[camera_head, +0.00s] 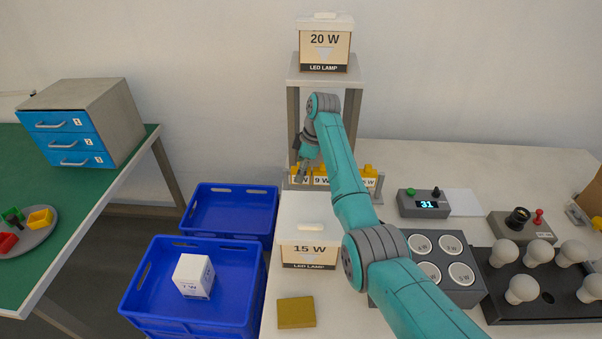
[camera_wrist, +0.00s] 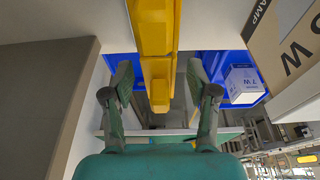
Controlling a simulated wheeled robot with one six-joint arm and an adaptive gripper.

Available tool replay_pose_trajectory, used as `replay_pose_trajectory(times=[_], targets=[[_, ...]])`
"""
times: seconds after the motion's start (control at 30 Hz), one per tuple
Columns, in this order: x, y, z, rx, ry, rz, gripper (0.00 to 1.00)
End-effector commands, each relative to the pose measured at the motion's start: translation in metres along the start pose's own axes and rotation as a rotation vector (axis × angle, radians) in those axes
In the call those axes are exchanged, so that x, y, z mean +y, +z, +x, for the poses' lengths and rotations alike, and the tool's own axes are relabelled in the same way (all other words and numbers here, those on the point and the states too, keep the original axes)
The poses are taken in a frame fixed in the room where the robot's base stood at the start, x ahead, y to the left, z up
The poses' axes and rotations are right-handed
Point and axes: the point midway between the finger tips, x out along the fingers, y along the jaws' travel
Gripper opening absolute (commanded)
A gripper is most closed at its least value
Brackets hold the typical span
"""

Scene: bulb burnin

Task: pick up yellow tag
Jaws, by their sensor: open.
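Several yellow tags (camera_head: 320,173) with white watt labels, one reading 9 W, stand in a row on a low rack under the raised stand. My gripper (camera_head: 301,172) is at the left end of this row, pointing down, and partly hides the tags there. In the wrist view yellow tags (camera_wrist: 154,30) run down from the top middle, and the nearest end reaches between the two open fingers of my gripper (camera_wrist: 158,76). There is a gap on both sides of the yellow. I cannot tell how deep the fingers are around one tag.
A 15 W lamp box (camera_head: 309,252) stands in front of the rack. A 20 W box (camera_head: 325,45) sits on the stand (camera_head: 294,72) above. Blue crates (camera_head: 185,249) are at left, one holding a 7 W box (camera_head: 193,275). A mustard block (camera_head: 296,312) lies at the table front.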

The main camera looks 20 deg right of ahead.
Motion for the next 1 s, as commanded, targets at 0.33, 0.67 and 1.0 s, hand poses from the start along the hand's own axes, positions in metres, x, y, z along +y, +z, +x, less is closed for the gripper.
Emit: replay_pose_trajectory(times=[0.33,0.67,1.0], targets=[[0.000,0.000,0.018,0.000,0.000,0.000,0.58],[0.000,0.000,0.017,0.000,0.000,0.000,0.07],[0.001,-0.003,0.008,0.001,0.003,-0.001,0.07]])
